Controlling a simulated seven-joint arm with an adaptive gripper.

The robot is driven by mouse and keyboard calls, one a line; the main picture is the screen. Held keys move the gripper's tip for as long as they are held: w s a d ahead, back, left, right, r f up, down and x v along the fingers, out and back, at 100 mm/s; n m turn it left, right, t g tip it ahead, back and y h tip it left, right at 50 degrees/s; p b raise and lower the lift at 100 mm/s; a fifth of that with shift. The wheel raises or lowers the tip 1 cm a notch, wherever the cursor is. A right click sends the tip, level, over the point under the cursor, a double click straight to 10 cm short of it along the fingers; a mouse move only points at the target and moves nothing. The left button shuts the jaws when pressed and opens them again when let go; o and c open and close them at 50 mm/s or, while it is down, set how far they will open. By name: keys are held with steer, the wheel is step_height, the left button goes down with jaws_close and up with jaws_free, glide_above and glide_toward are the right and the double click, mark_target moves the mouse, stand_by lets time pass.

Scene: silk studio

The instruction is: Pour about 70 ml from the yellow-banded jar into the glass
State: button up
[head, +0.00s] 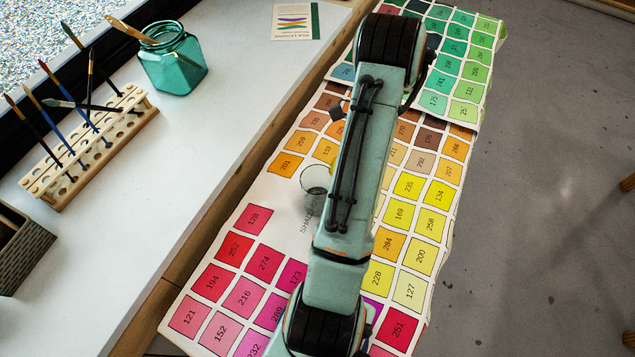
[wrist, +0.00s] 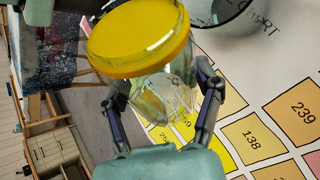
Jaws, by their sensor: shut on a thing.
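In the wrist view my gripper (wrist: 160,97) is shut on the yellow-banded jar (wrist: 165,95), with a finger on each side of its clear body. The jar's round yellow top (wrist: 140,38) faces the camera; whether it is a lid, band or contents I cannot tell. No stream shows. The glass (wrist: 222,14) is partly in view at the top right, beside the jar and apart from it in the picture. In the head view the clear glass (head: 314,180) stands on the colour chart, just left of my arm. My arm hides most of the gripper and jar there.
The chart (head: 292,215) of numbered colour swatches covers the surface under my arm. A white sill at left holds a wooden rack (head: 95,145) of brushes, a green glass jar (head: 172,62) with a brush and a card (head: 297,21). A grey woven box (head: 22,245) sits lower left.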

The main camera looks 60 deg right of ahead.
stand_by(0.4)
steer(key=shift+f+t+b, duration=0.3)
steer(key=shift+t, duration=0.2)
steer(key=shift+s+d+f+n+t+y+b, duration=0.1)
steer(key=shift+s+f+n+t+y+b, duration=0.3)
steer(key=shift+f+n+t+y, duration=0.15)
steer(key=shift+s+d+f+n+t+y, duration=0.15)
steer(key=shift+s+f+n+t, duration=0.15)
steer(key=shift+f, duration=0.25)
steer(key=shift+s+f+n+t+y, duration=0.1)
steer(key=shift+f+n+t, duration=0.05)
steer(key=shift+f+t, duration=0.3)
steer(key=shift+s+d+f+n+t+y+b, duration=0.15)
steer(key=shift+s+f+n+t+y+b, duration=0.25)
steer(key=shift+f+n+t+b, duration=0.15)
steer(key=shift+s+d+f+n+t+y+b, duration=0.15)
steer(key=shift+s+n+t+y+b, duration=0.15)
steer(key=shift+n+t+y, duration=0.3)
